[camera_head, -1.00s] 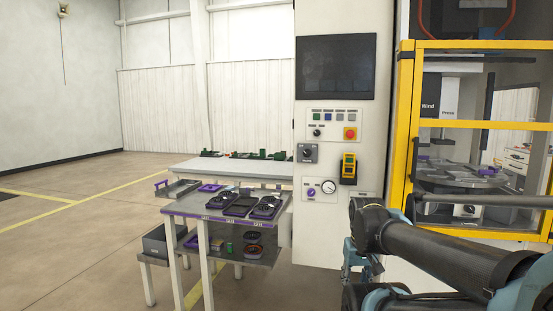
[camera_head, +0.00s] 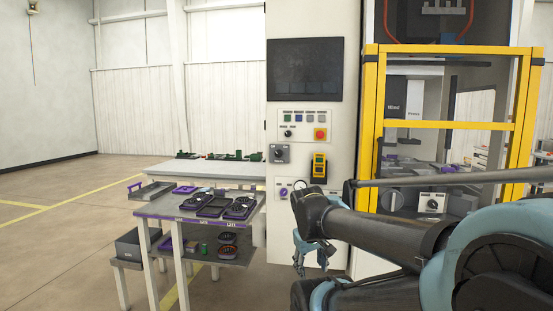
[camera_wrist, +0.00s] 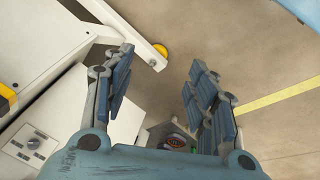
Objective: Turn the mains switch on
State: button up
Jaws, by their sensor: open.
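The control panel (camera_head: 305,215) is a tall white cabinet front in the head view. A grey box with a dark rotary knob (camera_head: 279,153) sits on its left side; it looks like the mains switch, but I cannot read its label. My gripper (camera_head: 312,248) hangs low in front of the panel's lower part, below and right of that box and apart from it.
The panel also carries a red button (camera_head: 320,134), a yellow device (camera_head: 319,167) and a purple knob (camera_head: 283,193). A cart (camera_head: 185,211) with black trays stands left. A yellow-framed enclosure (camera_head: 447,126) stands right, partly behind my arm. Floor at left is clear.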

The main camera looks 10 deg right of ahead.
jog(key=w+d+r+n+t+h, duration=0.2)
jog(key=w+d+r+n+h, duration=0.25)
jog(key=w, duration=0.55)
jog(key=n+t, duration=1.2)
jog(key=n, duration=1)
send_near(278, 154)
jog(key=shift+m+h, duration=0.25)
jog(key=shift+h, duration=0.1)
jog(key=x, duration=1)
jog(key=shift+a+f, duration=0.2)
jog(key=shift+a, duration=0.05)
jog(key=c, duration=1)
